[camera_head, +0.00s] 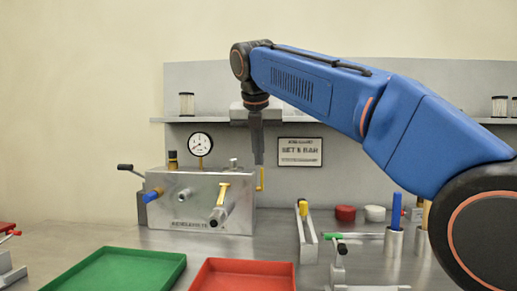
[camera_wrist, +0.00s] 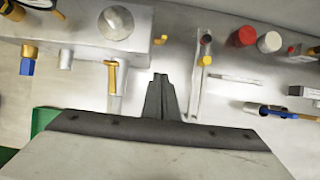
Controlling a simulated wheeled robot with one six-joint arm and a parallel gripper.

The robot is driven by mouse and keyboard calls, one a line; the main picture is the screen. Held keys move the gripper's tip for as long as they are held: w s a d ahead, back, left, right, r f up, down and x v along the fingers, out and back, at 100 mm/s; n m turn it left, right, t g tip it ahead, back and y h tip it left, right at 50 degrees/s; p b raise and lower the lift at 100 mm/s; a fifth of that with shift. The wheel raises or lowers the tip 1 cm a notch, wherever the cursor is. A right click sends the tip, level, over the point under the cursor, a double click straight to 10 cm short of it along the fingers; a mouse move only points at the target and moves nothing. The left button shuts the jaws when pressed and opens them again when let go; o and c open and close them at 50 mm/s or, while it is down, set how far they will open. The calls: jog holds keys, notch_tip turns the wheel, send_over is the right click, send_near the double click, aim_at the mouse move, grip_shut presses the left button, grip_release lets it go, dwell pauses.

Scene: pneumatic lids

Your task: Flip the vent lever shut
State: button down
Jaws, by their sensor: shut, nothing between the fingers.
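A metal pneumatic block (camera_head: 190,205) stands on the bench and carries several handles; I cannot tell for sure which is the vent lever. A yellow lever (camera_head: 223,192) stands at its front above a round fitting, and shows in the wrist view (camera_wrist: 112,76). A small yellow bracket-like piece (camera_head: 260,181) is at its right end. A blue handle (camera_head: 152,196) and a black-knobbed lever (camera_head: 126,167) stick out on the left. My gripper (camera_head: 258,160) is shut and empty, pointing down near the block's right end. In the wrist view my gripper (camera_wrist: 160,78) is right of the yellow lever.
A gauge (camera_head: 200,144) tops the block. Green (camera_head: 130,268) and red (camera_head: 245,265) trays lie in front. A rail with a yellow piece (camera_head: 306,235) is to the right, with red (camera_head: 345,213) and white (camera_head: 375,213) caps behind. A shelf (camera_head: 190,119) runs behind.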

aim_at(262, 175)
jog(key=w+f, duration=0.4)
jog(key=w, duration=0.2)
jog(key=shift+w+d+f, duration=0.15)
jog(key=shift+w+f, duration=0.15)
jog(key=shift+w, duration=0.1)
dwell(0.4)
jog(key=shift+w+r, duration=0.2)
jog(key=shift+w, duration=0.2)
jog(key=shift+w+r, duration=0.15)
jog(key=shift+w, duration=0.05)
jog(key=shift+s, duration=0.1)
